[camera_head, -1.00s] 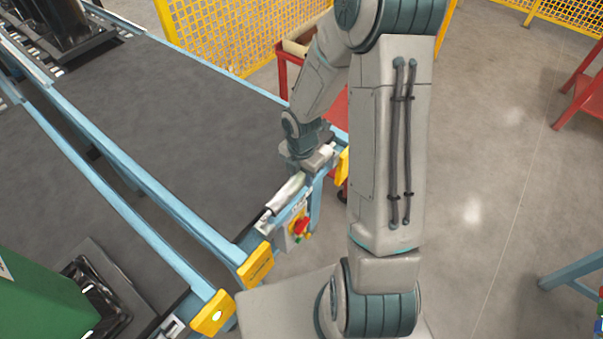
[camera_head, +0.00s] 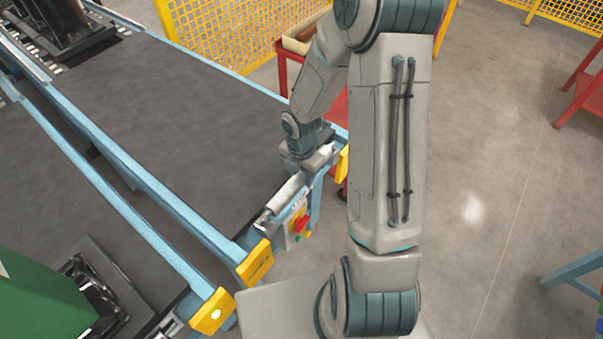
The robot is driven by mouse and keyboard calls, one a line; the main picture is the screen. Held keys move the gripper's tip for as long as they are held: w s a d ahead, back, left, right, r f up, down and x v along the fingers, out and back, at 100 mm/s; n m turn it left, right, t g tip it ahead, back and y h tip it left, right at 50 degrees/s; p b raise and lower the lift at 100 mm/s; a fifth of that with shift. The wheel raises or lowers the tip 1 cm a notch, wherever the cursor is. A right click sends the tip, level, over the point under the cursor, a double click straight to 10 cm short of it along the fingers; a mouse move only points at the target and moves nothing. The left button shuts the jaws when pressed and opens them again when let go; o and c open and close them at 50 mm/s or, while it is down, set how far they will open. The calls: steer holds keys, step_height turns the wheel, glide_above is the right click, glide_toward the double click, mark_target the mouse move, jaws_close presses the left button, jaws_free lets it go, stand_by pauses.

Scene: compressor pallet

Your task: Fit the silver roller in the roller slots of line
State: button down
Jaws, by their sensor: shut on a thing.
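The silver roller (camera_head: 286,191) lies along the near end of the conveyor line (camera_head: 190,110), between its blue side rails. My gripper (camera_head: 308,168) is at the roller's far right part, pointing down and shut on it. The roller looks level with the belt end, with its left end close to the bracket at the rail (camera_head: 262,222). I cannot tell whether the roller's ends sit in the slots.
A control box with a red button (camera_head: 300,224) hangs below the line's end. Yellow end caps (camera_head: 255,264) mark the rails. A second line with a green machine (camera_head: 40,300) is at left. A red cart (camera_head: 285,65) stands behind my arm. Open floor lies to the right.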

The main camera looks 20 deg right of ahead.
mark_target(302, 183)
steer(key=shift+f+b, duration=1.65)
steer(key=shift+f, duration=0.6)
steer(key=c, duration=0.8)
jaws_free()
steer(key=shift+r, duration=0.1)
step_height(302, 183, up, 14)
steer(key=shift+d+f+p, duration=0.1)
steer(key=shift+p, duration=1.15)
steer(key=s+r+m+t, duration=0.1)
steer(key=s+r+m, duration=0.4)
steer(key=m, duration=0.3)
steer(key=s+r+m+t, duration=0.1)
steer(key=s+r+m, duration=0.3)
steer(key=m, duration=0.4)
steer(key=s+r+m+t, duration=0.1)
steer(key=s+r+m, duration=0.4)
steer(key=m, duration=0.4)
steer(key=shift+s+a+r, duration=0.25)
steer(key=shift+s+r, duration=0.05)
steer(key=shift+r, duration=0.05)
